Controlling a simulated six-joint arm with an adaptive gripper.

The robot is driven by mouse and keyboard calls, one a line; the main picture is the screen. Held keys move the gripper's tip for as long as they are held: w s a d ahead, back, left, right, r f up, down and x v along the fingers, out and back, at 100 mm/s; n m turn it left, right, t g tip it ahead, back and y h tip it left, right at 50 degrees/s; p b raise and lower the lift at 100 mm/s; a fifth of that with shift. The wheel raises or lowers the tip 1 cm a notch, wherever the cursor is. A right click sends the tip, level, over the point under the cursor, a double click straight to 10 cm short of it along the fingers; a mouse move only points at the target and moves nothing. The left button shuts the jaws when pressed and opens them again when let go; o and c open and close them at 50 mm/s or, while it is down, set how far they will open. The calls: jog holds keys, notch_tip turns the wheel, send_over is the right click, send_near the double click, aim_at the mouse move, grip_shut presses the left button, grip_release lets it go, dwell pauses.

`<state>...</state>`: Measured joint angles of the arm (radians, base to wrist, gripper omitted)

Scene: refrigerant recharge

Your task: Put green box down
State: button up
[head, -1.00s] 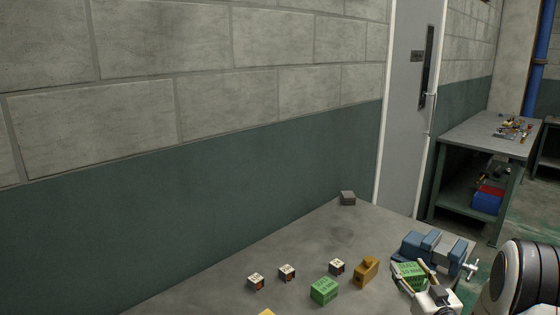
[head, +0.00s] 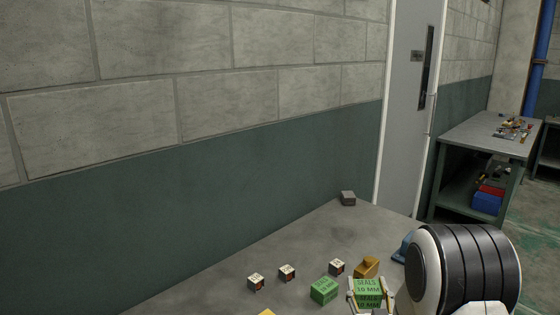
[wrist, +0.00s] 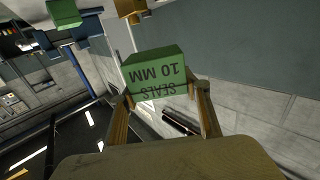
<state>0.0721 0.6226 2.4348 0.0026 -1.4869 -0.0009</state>
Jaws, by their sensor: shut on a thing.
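My gripper (head: 368,298) is shut on a green box marked "SEALS 10 MM" (head: 368,285), near the bottom of the head view. In the wrist view the held box (wrist: 153,70) sits between my two fingertips, its label upside down. A second green box (head: 324,290) stands on the grey workbench (head: 300,248) just left of the held one; a green box also shows at the top left of the wrist view (wrist: 63,14). I cannot tell whether the held box touches the bench.
An orange-yellow block (head: 367,266) stands close behind the held box. Small white-and-dark boxes (head: 287,272) stand to the left. My arm hides most of a blue vise (head: 402,248). A grey block (head: 348,198) lies at the back; bench around it is clear.

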aim_at(380, 287)
jog(key=shift+n+y, duration=0.4)
jog(key=shift+y, duration=0.2)
jog(key=a, duration=0.2)
jog(key=a+r, duration=0.1)
jog(key=a, duration=0.1)
jog(key=shift+w+a+r, duration=0.1)
jog(key=shift+a, duration=0.05)
dwell(0.6)
jog(key=d, duration=0.2)
jog(key=d+f+m+h, duration=0.1)
jog(key=d, duration=0.2)
jog(key=d+f+h, duration=0.1)
jog(key=d, duration=0.1)
jog(key=shift+w+d, duration=0.2)
jog(key=shift+d, duration=0.2)
jog(key=shift+w+d+n+g+y, duration=0.5)
jog(key=shift+w+d+n+y, duration=2.3)
jog(key=shift+d+y, duration=2.15)
jog(key=shift+s+a+f+n+g+y, duration=0.3)
jog(key=shift+a+n+g+y, duration=0.2)
jog(key=shift+n+g+y, duration=0.15)
jog(key=shift+s+a+f+n+g+y, duration=0.25)
jog(key=shift+a+n+g+y, duration=0.2)
jog(key=shift+n+g+y, duration=0.2)
jog(key=shift+s+a+f+n+g+y, duration=0.3)
jog(key=shift+a+n+g+y, duration=0.25)
jog(key=shift+y, duration=0.2)
